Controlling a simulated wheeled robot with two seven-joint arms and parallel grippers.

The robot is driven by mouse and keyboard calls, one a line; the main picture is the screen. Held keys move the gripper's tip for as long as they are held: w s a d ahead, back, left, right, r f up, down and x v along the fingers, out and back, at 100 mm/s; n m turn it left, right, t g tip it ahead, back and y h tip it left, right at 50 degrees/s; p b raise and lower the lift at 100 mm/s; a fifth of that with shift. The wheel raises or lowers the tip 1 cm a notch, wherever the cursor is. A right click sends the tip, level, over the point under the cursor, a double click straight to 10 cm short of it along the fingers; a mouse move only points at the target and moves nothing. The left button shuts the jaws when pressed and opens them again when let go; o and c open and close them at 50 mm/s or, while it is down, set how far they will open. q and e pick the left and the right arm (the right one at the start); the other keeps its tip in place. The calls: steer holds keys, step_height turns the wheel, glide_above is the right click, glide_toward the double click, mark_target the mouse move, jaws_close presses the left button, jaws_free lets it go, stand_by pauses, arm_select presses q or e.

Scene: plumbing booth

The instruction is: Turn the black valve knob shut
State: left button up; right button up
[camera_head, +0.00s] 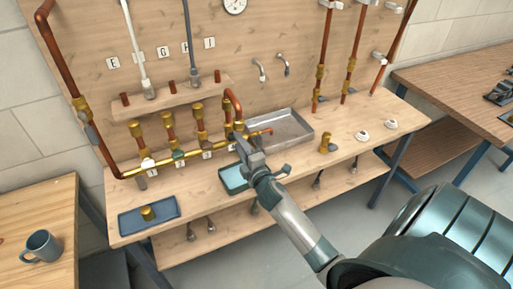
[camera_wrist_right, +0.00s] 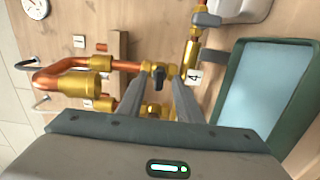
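The black valve knob (camera_wrist_right: 159,72) shows in the right wrist view on the brass and copper pipework, beside a card marked 4 (camera_wrist_right: 194,77). My right gripper (camera_wrist_right: 160,76) has its two fingers apart, one on each side of the knob. I cannot tell whether they touch it. In the head view my right gripper (camera_head: 238,138) reaches the right end of the brass manifold (camera_head: 168,165), and the knob is hidden behind it. My left gripper is not in view.
A blue tray (camera_head: 128,222) holds a brass fitting (camera_head: 147,213). Copper pipes (camera_wrist_right: 68,70) crowd the knob. The bench's right part has free room.

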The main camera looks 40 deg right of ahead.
steer(key=b+v, duration=0.3)
steer(key=v, duration=1.2)
steer(key=shift+s+d+f, duration=0.1)
steer(key=s+a+f+m+g+y, duration=0.1)
steer(key=s+a+f+m+g, duration=0.15)
steer(key=f, duration=1.05)
steer(key=s+a+f+m+g+y, duration=0.1)
steer(key=s+f+m+g, duration=0.2)
steer(key=f, duration=1)
steer(key=s+a+f+m+g+y, duration=0.15)
steer(key=s+f, duration=0.25)
steer(key=f, duration=0.9)
steer(key=s+a+f+m+g, duration=0.1)
steer(key=s+a+f+g, duration=0.15)
steer(key=s+f, duration=0.45)
steer(key=s+a+f+m+g, duration=0.1)
steer(key=s+a+f+g, duration=0.15)
steer(key=s+f, duration=0.5)
steer(key=s+a+f+m+g, duration=0.1)
steer(key=s+f, duration=0.3)
steer(key=s, duration=0.6)
steer(key=s+a+f+m+g, duration=0.2)
steer(key=s+f, duration=0.3)
steer(key=s, duration=0.5)
steer(key=shift+s+m+g+y, duration=0.2)
steer(key=shift+m+g+y, duration=0.25)
steer(key=shift+g, duration=0.25)
